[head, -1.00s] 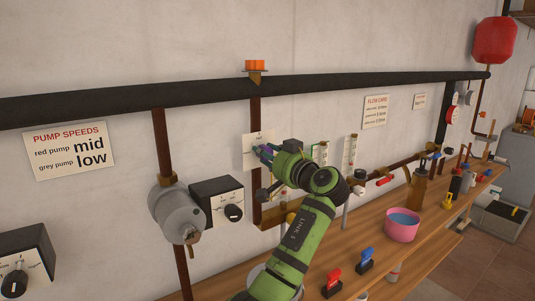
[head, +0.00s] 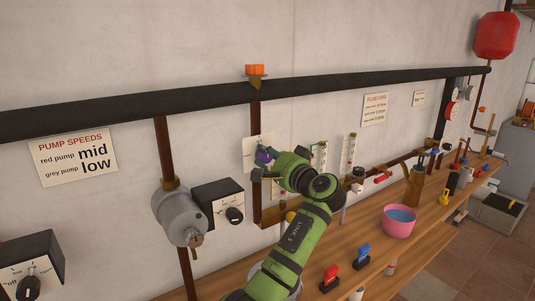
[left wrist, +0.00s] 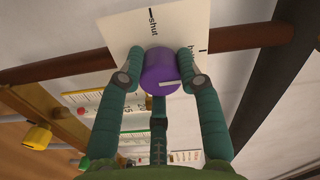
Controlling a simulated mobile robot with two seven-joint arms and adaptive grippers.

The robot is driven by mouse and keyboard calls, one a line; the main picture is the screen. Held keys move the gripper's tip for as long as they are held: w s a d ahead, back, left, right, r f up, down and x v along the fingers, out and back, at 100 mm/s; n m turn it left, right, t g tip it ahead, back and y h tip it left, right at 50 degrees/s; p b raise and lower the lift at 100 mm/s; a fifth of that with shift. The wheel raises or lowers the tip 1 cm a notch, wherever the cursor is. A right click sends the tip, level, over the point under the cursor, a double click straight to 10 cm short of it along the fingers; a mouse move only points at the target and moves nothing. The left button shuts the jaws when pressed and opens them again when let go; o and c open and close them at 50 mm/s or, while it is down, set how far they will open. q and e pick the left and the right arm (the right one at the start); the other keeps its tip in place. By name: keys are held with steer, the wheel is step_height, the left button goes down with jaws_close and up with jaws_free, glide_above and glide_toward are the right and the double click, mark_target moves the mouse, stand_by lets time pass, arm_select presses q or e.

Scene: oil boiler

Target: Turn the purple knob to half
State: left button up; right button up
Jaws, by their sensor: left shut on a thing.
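The purple knob (left wrist: 160,72) sits in front of a white label plate (left wrist: 130,28) on the wall, where "shut" can be read in the left wrist view. A pale pointer mark shows on the knob's face. My left gripper (left wrist: 160,70) is shut on the knob, with one finger on each side. My right gripper is not in view.
A grey pump (head: 179,215) and its dial box (head: 218,202) are left of my arm. A dark pipe (head: 200,102) runs along the wall above.

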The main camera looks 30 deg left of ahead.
arm_select(q)
steer(key=shift+f+m, duration=0.3)
steer(key=shift+f, duration=0.05)
steer(key=o, duration=1)
steer(key=shift+s, duration=0.1)
steer(key=shift+o, duration=0.8)
steer(key=shift+a+r, duration=0.1)
steer(key=shift+r, duration=0.1)
steer(key=v, duration=1.2)
